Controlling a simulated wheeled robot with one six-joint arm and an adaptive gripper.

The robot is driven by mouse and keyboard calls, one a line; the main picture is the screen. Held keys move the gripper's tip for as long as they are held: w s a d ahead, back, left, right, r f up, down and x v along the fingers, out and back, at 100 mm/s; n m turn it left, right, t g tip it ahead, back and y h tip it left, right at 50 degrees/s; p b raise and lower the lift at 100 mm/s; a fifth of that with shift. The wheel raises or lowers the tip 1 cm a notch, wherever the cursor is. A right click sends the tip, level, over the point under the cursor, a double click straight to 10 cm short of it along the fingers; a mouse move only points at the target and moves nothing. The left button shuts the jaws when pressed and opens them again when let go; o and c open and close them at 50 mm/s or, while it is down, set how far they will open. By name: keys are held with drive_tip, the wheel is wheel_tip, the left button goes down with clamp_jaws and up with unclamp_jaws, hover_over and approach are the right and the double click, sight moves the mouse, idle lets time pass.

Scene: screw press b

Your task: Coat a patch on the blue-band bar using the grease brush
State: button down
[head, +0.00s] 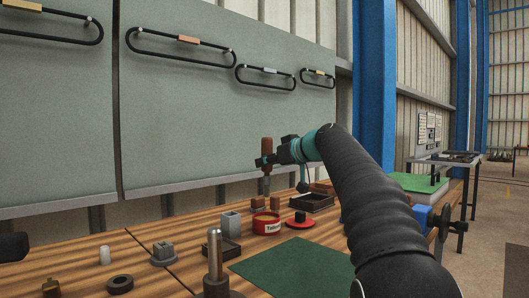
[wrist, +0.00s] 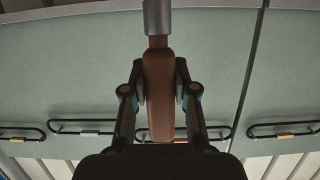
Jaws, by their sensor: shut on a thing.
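My gripper (head: 266,160) is shut on the brown handle of the grease brush (head: 267,146), held upright above the bench. In the wrist view the brown handle (wrist: 158,90) lies between the two fingers, with a grey ferrule beyond it. The brush's lower end is over or just behind a red tin (head: 267,226); I cannot tell whether it touches. Black looped bars with coloured bands hang on the green panel. One has a pale grey or bluish band (head: 270,70); I cannot tell whether it is the blue-band bar. No band is clearly blue.
The wooden bench (head: 100,253) holds a grey block (head: 231,222), a black tray (head: 312,202), a red-and-black spool (head: 300,221) and a metal post (head: 215,256). A green mat (head: 290,266) lies at the front. Open air separates the brush from the panel (head: 220,110).

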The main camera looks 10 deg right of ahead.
sight(266, 184)
drive_tip(key=shift+w+a+f, duration=0.1)
drive_tip(key=shift+w+f, duration=0.1)
drive_tip(key=shift+f+b, duration=1.85)
drive_tip(key=shift+f, duration=1)
drive_tip(key=shift+f+b, duration=0.55)
drive_tip(key=shift+r+p, duration=2.65)
drive_tip(key=shift+r, duration=0.9)
